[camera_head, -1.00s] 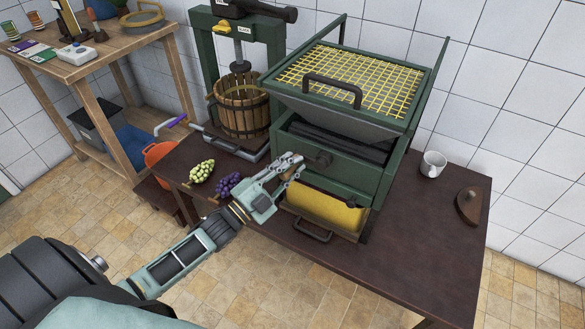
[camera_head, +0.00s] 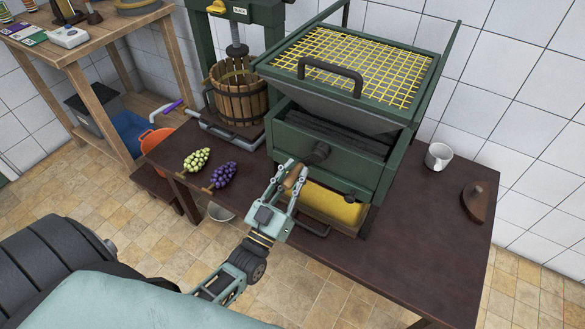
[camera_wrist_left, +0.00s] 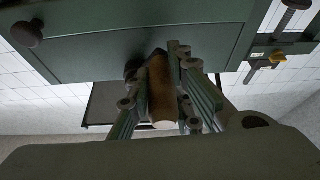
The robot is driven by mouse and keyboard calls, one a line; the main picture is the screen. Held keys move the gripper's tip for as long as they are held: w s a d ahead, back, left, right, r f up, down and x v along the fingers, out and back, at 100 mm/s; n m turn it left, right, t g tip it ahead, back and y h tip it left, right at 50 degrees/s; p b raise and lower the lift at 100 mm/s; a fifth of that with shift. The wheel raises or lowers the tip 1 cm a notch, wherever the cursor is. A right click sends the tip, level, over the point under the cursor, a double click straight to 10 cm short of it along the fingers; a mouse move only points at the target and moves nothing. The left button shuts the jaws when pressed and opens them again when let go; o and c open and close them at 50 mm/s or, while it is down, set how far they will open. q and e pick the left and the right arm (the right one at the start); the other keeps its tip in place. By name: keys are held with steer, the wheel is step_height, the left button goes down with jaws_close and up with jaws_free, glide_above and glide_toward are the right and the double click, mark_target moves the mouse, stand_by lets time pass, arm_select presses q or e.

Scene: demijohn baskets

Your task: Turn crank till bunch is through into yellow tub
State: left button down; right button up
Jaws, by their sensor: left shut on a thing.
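The green crusher (camera_head: 332,140) stands on the dark table, with a yellow mesh hopper (camera_head: 350,65) on top and rollers under it. Its crank has a wooden handle (camera_head: 294,177) at the front left. My left gripper (camera_head: 292,180) is shut on this handle. In the left wrist view the handle (camera_wrist_left: 161,92) sits between the fingers of my left gripper (camera_wrist_left: 162,95). The yellow tub (camera_head: 335,205) is under the crusher, partly hidden by its frame. A green bunch (camera_head: 196,159) and a purple bunch (camera_head: 223,174) lie on the table to the left. My right gripper is not in view.
A press with a wooden slatted basket (camera_head: 240,101) stands behind the bunches. A white mug (camera_head: 438,157) and a brown wooden piece (camera_head: 475,202) are on the table's right side. An orange bucket (camera_head: 153,143) is at the left. The table's front right is bare.

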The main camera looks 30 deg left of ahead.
arm_select(q)
steer(key=shift+d+f+n+y, duration=0.1)
steer(key=shift+d+n+y, duration=0.35)
steer(key=shift+n, duration=0.6)
steer(key=shift+d+f+n+y, duration=0.1)
steer(key=shift+d+n+y, duration=0.1)
steer(key=shift+n+y, duration=0.65)
steer(key=shift+d+f+n+y, duration=0.1)
steer(key=shift+d+n+y, duration=0.25)
steer(key=shift+n, duration=0.85)
steer(key=c, duration=1.9)
jaws_free()
steer(key=shift+c, duration=0.2)
steer(key=shift+o, duration=1.3)
steer(key=shift+g, duration=0.3)
steer(key=v, duration=1.2)
steer(key=shift+f, duration=0.1)
